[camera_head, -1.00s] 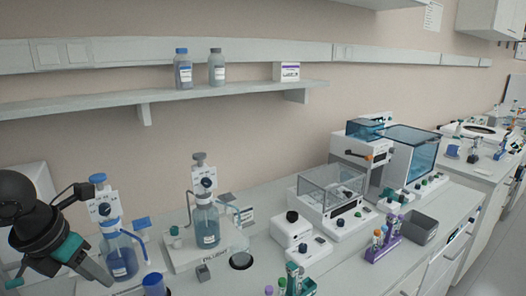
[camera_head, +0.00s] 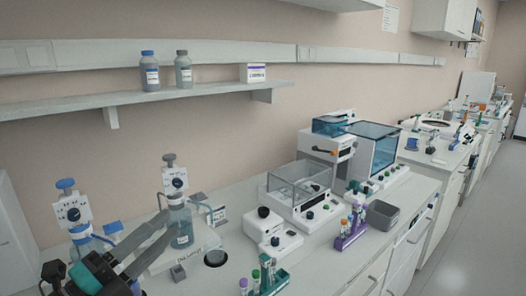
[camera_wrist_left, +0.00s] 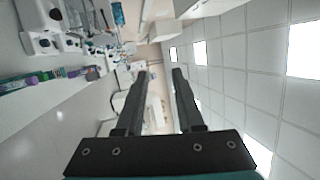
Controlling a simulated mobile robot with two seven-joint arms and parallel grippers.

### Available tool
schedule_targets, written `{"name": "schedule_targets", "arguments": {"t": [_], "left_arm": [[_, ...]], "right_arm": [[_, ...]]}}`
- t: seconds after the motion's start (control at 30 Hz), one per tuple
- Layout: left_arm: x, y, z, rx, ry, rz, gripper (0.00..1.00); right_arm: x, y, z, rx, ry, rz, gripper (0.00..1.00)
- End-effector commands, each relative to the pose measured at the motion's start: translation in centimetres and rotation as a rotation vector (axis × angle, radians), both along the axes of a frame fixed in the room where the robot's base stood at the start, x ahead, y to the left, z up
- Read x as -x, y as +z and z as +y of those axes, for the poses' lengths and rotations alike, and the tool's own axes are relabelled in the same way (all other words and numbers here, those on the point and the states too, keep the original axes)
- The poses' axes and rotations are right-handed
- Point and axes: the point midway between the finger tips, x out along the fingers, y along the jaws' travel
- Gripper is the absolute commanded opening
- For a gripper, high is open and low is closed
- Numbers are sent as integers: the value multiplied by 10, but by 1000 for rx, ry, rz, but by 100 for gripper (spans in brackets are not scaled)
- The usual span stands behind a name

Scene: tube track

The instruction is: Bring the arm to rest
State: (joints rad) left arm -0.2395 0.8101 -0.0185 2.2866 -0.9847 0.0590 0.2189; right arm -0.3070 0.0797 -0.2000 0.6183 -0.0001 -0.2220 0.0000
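My left gripper (camera_head: 166,232) is at the lower left of the head view, its two grey fingers pointing up and to the right. They overlap a blue-liquid dispenser bottle (camera_head: 180,222) in the picture; I cannot tell whether they touch it. In the left wrist view the fingers (camera_wrist_left: 163,74) are apart with nothing held between them. That view looks sideways across the room, with the ceiling on the right. My right gripper is in neither view.
Another dispenser bottle (camera_head: 82,246) stands partly behind my left arm. A tube rack (camera_head: 268,282) is at the bench front, and a purple rack (camera_head: 350,232) stands further right. A clear-lidded device (camera_head: 298,185) and a grey bin (camera_head: 382,214) are beyond. The aisle at right is clear.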

Motion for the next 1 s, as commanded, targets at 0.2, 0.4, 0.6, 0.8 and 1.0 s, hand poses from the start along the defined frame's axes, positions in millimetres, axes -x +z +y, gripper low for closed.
{"name": "schedule_targets", "arguments": {"t": [0.2,0.4,0.6,0.8,1.0], "left_arm": [[-9,-36,56,435,343,214,37],[13,-119,90,735,657,531,37],[72,-214,80,927,919,946,37],[139,-271,41,995,1066,1324,37],[201,-296,-3,996,1131,1657,37]], "right_arm": [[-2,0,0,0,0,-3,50],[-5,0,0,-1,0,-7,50],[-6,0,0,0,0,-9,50],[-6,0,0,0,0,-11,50],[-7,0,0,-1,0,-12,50]]}}
